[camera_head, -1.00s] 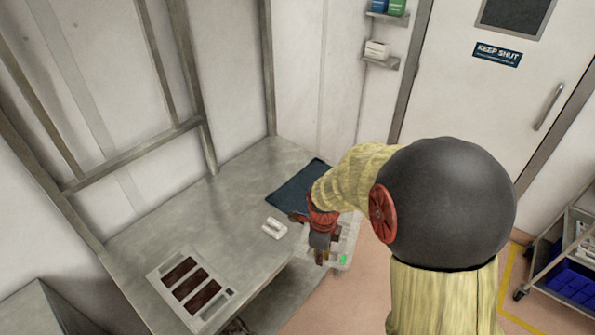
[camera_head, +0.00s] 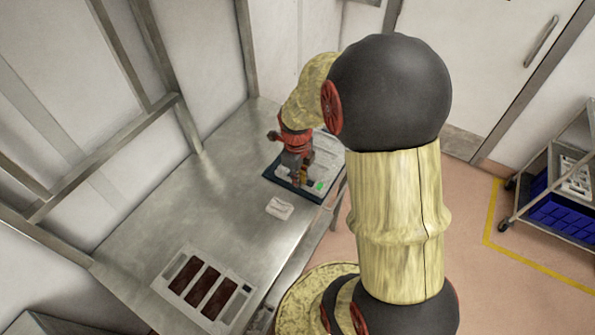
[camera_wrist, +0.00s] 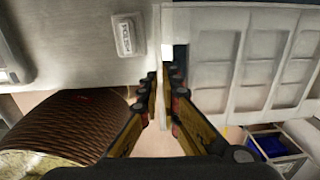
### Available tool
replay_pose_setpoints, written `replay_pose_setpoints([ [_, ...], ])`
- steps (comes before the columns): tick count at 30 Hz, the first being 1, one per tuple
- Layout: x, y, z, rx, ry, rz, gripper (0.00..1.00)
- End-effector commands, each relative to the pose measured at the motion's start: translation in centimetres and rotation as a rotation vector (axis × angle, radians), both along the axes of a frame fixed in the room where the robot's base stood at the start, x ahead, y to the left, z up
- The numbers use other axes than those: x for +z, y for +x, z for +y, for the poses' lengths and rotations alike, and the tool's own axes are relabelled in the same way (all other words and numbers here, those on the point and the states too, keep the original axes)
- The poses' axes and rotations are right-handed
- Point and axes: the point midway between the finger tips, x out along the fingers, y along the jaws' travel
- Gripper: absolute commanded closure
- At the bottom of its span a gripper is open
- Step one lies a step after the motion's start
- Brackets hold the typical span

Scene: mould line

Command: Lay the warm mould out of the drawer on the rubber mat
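The warm mould is a pale tray with several cavities. It shows in the wrist view (camera_wrist: 235,60) and over the mat in the head view (camera_head: 328,163), with a green spot near its front corner. My gripper (camera_head: 299,183) has its fingers closed on the mould's rim; the fingertips also show in the wrist view (camera_wrist: 164,92). The dark blue rubber mat (camera_head: 281,183) lies on the steel bench, mostly covered by the mould, with its front-left edge showing. I cannot tell whether the mould touches the mat. The drawer is not clearly visible.
A small white block (camera_head: 280,208) lies on the steel bench (camera_head: 195,215) just in front of the mat. A pale panel with brown slots (camera_head: 244,317) is nearer the front. Uprights stand behind the bench. A cart with a blue crate (camera_head: 555,215) stands right; floor between is clear.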

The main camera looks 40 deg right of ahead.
Motion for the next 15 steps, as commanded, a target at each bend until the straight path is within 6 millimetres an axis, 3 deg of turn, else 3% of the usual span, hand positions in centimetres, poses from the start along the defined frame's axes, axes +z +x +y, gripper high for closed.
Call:
replay_pose_setpoints([
  [6,-2.1,3.7,-2.6,-0.001,0.0,0.001,1.0],
  [15,-6.6,6.8,-4.6,0.001,-0.001,0.0,1.0],
])
